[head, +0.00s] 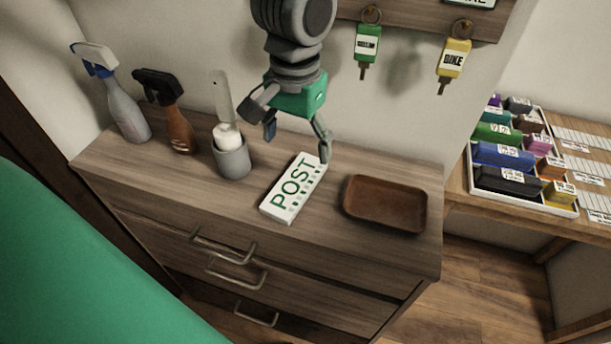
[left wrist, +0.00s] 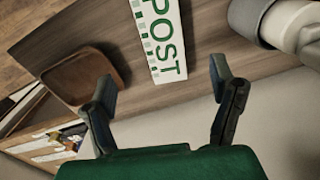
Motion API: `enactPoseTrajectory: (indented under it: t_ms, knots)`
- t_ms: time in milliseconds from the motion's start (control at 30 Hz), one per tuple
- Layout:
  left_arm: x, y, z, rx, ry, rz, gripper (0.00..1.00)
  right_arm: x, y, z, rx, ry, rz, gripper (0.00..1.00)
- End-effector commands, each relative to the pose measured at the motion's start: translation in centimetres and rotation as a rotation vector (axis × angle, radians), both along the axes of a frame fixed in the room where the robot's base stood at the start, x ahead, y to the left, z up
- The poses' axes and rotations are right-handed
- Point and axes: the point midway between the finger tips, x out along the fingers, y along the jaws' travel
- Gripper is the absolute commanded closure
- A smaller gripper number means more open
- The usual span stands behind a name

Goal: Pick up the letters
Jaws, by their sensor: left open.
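The letters show as a white, flat stack (head: 293,189) with green POST lettering, lying on the wooden cabinet top between a grey cup and a brown tray. They also show in the left wrist view (left wrist: 160,38), at the top centre. My left gripper (head: 297,145) is above the far end of the letters, fingers apart and pointing down. In the left wrist view the open fingers (left wrist: 162,80) stand either side of the letters' line, with nothing between them. My right gripper is not in view.
The brown tray (head: 384,204) sits right of the letters. The grey cup (head: 233,158) with a brush and two spray bottles (head: 123,108) (head: 172,122) stand to the left. Keys (head: 367,46) (head: 454,59) hang on the wall. A box of coloured items (head: 506,157) is on the right-hand table.

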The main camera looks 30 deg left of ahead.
Motion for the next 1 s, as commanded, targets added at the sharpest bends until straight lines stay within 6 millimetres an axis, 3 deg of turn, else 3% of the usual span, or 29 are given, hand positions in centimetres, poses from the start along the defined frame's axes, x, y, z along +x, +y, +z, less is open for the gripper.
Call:
enactPoseTrajectory:
  t_ms: [33,200,433,700,1000]
  knots:
    - [0.0,0.3,-1.4,-0.003,0.007,0.001,0.22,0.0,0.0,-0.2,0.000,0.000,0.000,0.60]
    - [0.2,1.0,-4.3,-0.010,0.005,0.003,0.22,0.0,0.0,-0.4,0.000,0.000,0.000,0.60]
    - [0.0,0.9,-5.8,-0.012,0.002,0.002,0.22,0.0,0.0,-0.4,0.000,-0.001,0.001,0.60]
    - [-0.1,-0.5,-9.6,-0.003,0.005,0.000,0.22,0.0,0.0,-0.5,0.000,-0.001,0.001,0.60]
    - [-0.1,0.0,-10.3,-0.009,0.000,0.001,0.22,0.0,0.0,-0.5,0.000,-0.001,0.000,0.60]
